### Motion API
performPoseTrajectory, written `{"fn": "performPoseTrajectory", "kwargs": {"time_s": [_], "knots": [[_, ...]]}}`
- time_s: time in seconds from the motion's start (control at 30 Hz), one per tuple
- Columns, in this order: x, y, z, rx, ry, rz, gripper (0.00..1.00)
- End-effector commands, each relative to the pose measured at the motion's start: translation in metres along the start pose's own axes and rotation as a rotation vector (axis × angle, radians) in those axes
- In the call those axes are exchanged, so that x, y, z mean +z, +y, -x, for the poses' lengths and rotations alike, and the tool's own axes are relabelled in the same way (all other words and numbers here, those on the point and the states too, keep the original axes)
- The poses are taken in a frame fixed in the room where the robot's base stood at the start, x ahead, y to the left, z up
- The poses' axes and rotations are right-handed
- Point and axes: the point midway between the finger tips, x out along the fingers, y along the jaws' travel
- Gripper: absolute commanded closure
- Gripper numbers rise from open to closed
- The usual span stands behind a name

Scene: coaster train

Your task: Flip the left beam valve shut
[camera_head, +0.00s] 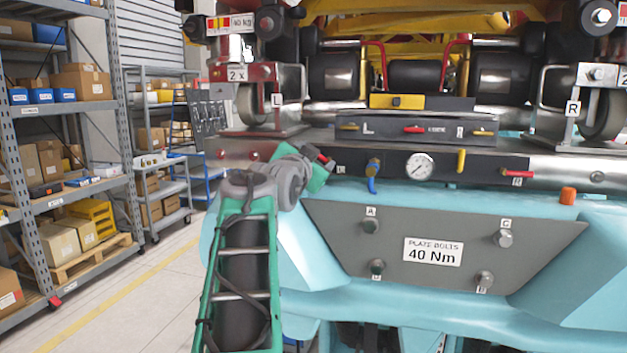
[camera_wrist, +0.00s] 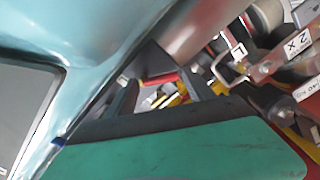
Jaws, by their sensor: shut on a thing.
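The left beam valve's red lever (camera_head: 327,161) shows at the left end of the dark panel on the beam, beside a small white label. In the wrist view the red lever (camera_wrist: 160,78) lies across between my two fingers. My gripper (camera_head: 322,167) is at this lever and shut on it. It also shows in the wrist view (camera_wrist: 162,98), with a dark finger on each side. The valve body and most of the lever are hidden behind my gripper and wrist, so the lever's angle cannot be told.
Right of my gripper are a blue lever (camera_head: 372,184), a pressure gauge (camera_head: 420,166), an upright yellow lever (camera_head: 461,160) and a right red lever (camera_head: 517,173). A grey bolt plate (camera_head: 350,235) lies below. Shelving (camera_head: 45,150) stands left; the floor between is clear.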

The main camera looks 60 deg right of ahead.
Motion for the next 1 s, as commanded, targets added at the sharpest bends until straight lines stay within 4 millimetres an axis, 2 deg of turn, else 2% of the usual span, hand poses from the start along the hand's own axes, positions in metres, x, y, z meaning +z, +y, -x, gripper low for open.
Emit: {"fn": "performPoseTrajectory", "kwargs": {"time_s": [0.03,0.7,1.0], "knots": [[0.004,0.004,0.0,-0.002,0.002,-0.043,0.78],[-0.015,0.008,0.0,0.0,0.002,-0.673,0.78],[-0.021,0.011,0.0,-0.001,0.001,-0.892,0.78]]}}
